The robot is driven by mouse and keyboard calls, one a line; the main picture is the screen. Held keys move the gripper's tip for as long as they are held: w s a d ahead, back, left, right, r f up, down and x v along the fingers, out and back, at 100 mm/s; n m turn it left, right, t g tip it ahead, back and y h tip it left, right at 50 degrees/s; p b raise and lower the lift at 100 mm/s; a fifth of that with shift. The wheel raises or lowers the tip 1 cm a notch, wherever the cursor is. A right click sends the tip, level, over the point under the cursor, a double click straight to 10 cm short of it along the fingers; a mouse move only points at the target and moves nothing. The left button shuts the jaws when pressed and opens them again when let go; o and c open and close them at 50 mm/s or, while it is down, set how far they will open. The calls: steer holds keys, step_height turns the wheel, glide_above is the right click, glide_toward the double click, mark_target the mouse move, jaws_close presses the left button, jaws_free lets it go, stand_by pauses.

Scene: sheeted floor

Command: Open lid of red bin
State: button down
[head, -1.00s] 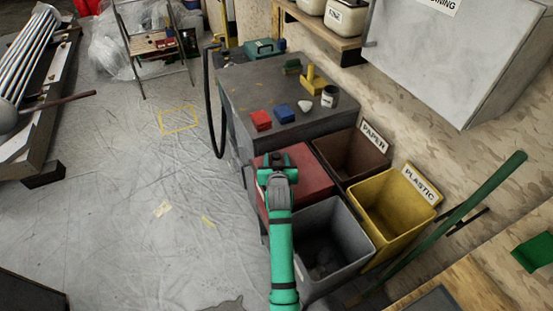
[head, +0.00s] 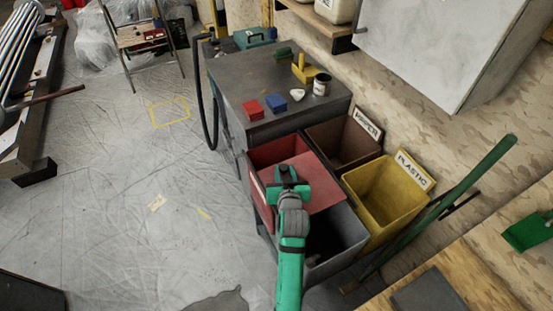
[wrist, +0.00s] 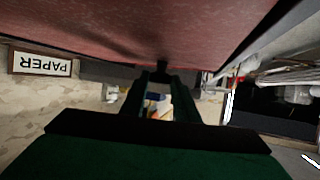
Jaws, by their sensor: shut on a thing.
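The red bin (head: 272,153) stands in front of the grey cabinet in the head view, and part of its inside shows. Its red lid (head: 318,185) is off the rim at the far side and lies over toward the grey bin. My gripper (head: 288,176) is at the lid's left part, shut on a dark handle there. In the wrist view, the lid's red face (wrist: 130,25) fills the top, with my gripper's fingers (wrist: 161,88) below it. The fingers hide most of the grip, and I cannot tell whether the lid is still attached to the bin.
A grey open bin (head: 345,232) is in front, a brown paper bin (head: 335,135) behind right, and a yellow plastic bin (head: 385,195) at right. A green-handled pole (head: 470,185) leans at right. The cabinet top (head: 245,85) holds small items.

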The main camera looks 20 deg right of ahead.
steer(key=shift+s+d, duration=0.15)
steer(key=shift+s, duration=0.7)
steer(key=shift+s+d, duration=0.15)
steer(key=shift+s, duration=0.7)
steer(key=c, duration=1.4)
jaws_free()
steer(key=v, duration=1)
steer(key=shift+s+a+r, duration=0.1)
steer(key=shift+s+r, duration=0.15)
steer(key=shift+s, duration=0.1)
